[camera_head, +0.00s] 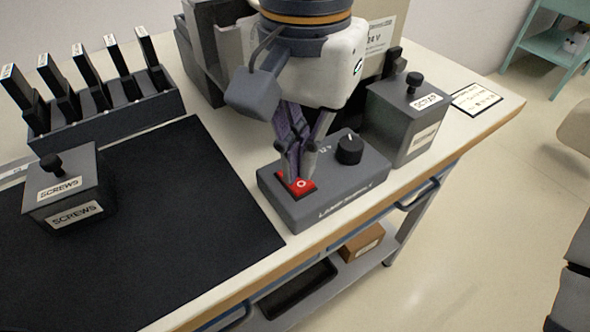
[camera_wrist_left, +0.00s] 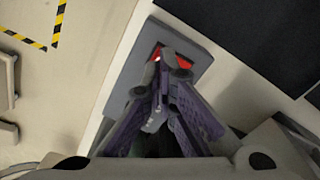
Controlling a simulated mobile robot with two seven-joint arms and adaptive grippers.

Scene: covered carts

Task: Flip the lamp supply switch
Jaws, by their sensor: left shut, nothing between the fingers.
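The lamp supply (camera_head: 325,192) is a dark grey box with a sloped top near the front edge of the table. A red rocker switch (camera_head: 302,187) with a white circle is on its left part, and a black knob (camera_head: 349,149) is on its right part. My left gripper (camera_head: 296,175) is shut and empty, pointing down with its fingertips at the switch. In the left wrist view the fingertips (camera_wrist_left: 172,62) cover much of the red switch (camera_wrist_left: 157,53). Whether they touch it I cannot tell. My right gripper is not in view.
A grey SCRAP box (camera_head: 404,115) stands just right of the supply. A black mat (camera_head: 190,215), a SCREWS box (camera_head: 68,187) and a rack (camera_head: 105,117) of upright pieces lie to the left. A larger grey unit (camera_head: 215,45) stands behind my gripper.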

